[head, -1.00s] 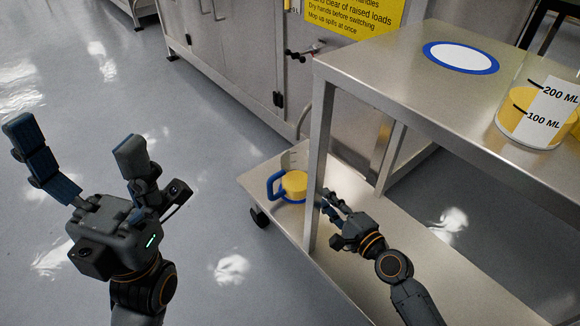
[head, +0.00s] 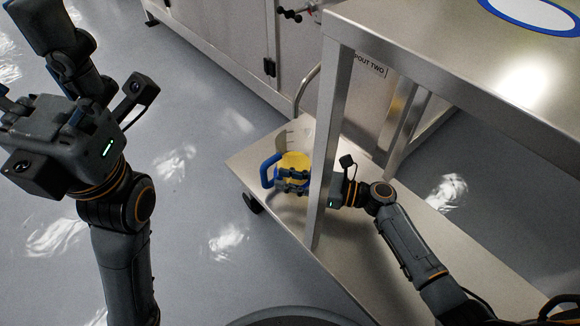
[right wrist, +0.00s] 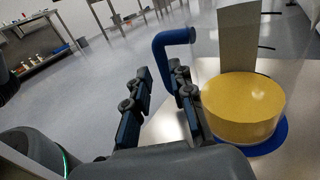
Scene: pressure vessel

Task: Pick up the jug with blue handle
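The jug with blue handle (head: 295,160) stands upright on the lower shelf, with yellow contents and a pale marked panel. Its blue handle (head: 266,172) is on the left side. In the right wrist view the yellow contents (right wrist: 243,100) and blue base lie right of my fingers. My right gripper (head: 286,180) reaches past the table leg to the jug's near side. In the right wrist view its fingers (right wrist: 160,78) are apart, with the handle (right wrist: 168,42) at their tips; contact cannot be told. My left gripper (head: 28,70) is empty, open and partly cut off.
The steel table's front leg (head: 328,150) stands close beside the jug and my right gripper. The upper top (head: 440,60) overhangs, with a blue-rimmed white disc (head: 535,12) on it. The lower shelf (head: 390,265) is mostly bare. Steel cabinets (head: 230,40) stand behind.

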